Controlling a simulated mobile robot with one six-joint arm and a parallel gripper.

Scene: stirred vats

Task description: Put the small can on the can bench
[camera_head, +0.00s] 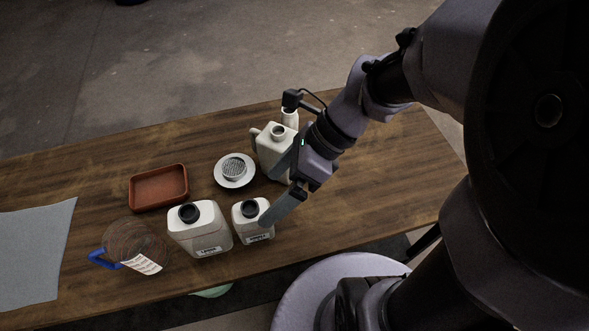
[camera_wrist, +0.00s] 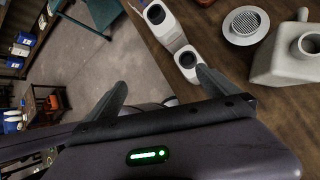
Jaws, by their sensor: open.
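The small can (camera_head: 253,229), white with a black cap and a front label, stands upright on the wooden table near its front edge. A larger similar can (camera_head: 205,237) stands just left of it. In the wrist view the small can (camera_wrist: 186,61) is close to the right fingertip. My gripper (camera_head: 268,197) is open, its fingers spread above the table; one finger overlaps the small can's right side in the head view. The wrist view shows the open fingers (camera_wrist: 163,78) with nothing between them. I cannot tell whether the finger touches the can. No can bench is clearly identifiable.
The table (camera_head: 330,215) also holds a white jug (camera_head: 275,160), a round strainer dish (camera_head: 235,171), a red-brown tray (camera_head: 158,187), a clear measuring jug (camera_head: 135,243) and a grey cloth (camera_head: 35,255). Shelves (camera_wrist: 25,40) and wooden furniture (camera_wrist: 48,103) stand across the floor.

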